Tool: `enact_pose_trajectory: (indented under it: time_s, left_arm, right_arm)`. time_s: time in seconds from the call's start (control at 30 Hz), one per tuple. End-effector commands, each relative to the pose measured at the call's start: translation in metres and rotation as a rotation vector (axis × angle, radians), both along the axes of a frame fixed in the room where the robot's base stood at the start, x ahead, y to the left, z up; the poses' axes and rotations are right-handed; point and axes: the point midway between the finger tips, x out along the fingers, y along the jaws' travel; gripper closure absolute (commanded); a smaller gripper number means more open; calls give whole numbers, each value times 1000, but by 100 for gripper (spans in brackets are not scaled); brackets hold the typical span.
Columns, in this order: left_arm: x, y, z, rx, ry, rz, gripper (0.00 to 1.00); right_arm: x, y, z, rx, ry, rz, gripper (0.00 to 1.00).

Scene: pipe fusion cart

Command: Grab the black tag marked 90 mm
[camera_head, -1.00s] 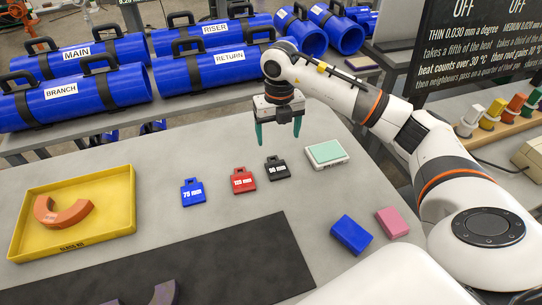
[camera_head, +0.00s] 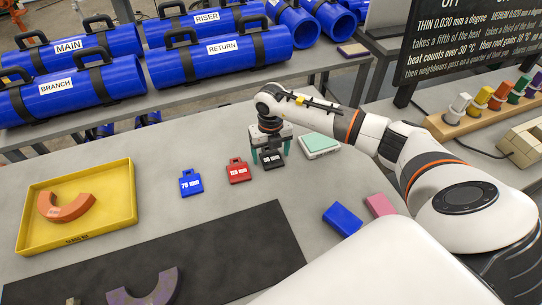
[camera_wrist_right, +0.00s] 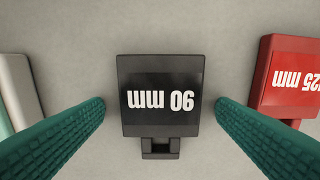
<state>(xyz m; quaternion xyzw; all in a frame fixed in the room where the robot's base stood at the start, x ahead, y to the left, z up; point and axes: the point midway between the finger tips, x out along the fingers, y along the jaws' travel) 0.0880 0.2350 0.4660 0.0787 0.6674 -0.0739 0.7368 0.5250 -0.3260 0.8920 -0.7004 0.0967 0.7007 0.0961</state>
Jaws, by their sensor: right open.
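The black tag marked 90 mm (camera_head: 272,159) lies flat on the grey table. My right gripper (camera_head: 270,158) is open and low over it, with one green finger on each side. In the right wrist view the black tag (camera_wrist_right: 160,97) sits between the two green fingers (camera_wrist_right: 160,110), with a gap on both sides. Its label reads upside down there. The red tag (camera_head: 238,171) lies just left of it in the head view and at the right edge of the wrist view (camera_wrist_right: 288,78). The blue 75 mm tag (camera_head: 190,183) lies farther left. My left gripper is not in view.
A white block with a mint top (camera_head: 320,145) stands close to the right of the gripper. A blue block (camera_head: 343,219) and a pink block (camera_head: 380,205) lie nearer. A yellow tray (camera_head: 118,225) holds an orange arc (camera_head: 66,208). A dark mat (camera_head: 235,250) covers the front.

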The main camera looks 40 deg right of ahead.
Motion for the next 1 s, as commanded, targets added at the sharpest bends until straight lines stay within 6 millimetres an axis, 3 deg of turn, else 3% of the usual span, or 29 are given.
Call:
enact_pose_trajectory:
  time_s: [0.13, 0.43, 0.77, 1.0]
  left_arm:
    - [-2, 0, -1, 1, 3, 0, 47]
    - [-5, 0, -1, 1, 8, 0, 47]
    - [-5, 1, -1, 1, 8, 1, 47]
    - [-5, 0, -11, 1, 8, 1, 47]
  right_arm:
    - [0, 0, 0, 0, 0, 0, 20]
    - [0, 0, 0, 1, 0, 0, 68]
    - [0, 0, 2, 1, -1, 1, 68]
    - [2, 0, 36, 1, -8, 1, 68]
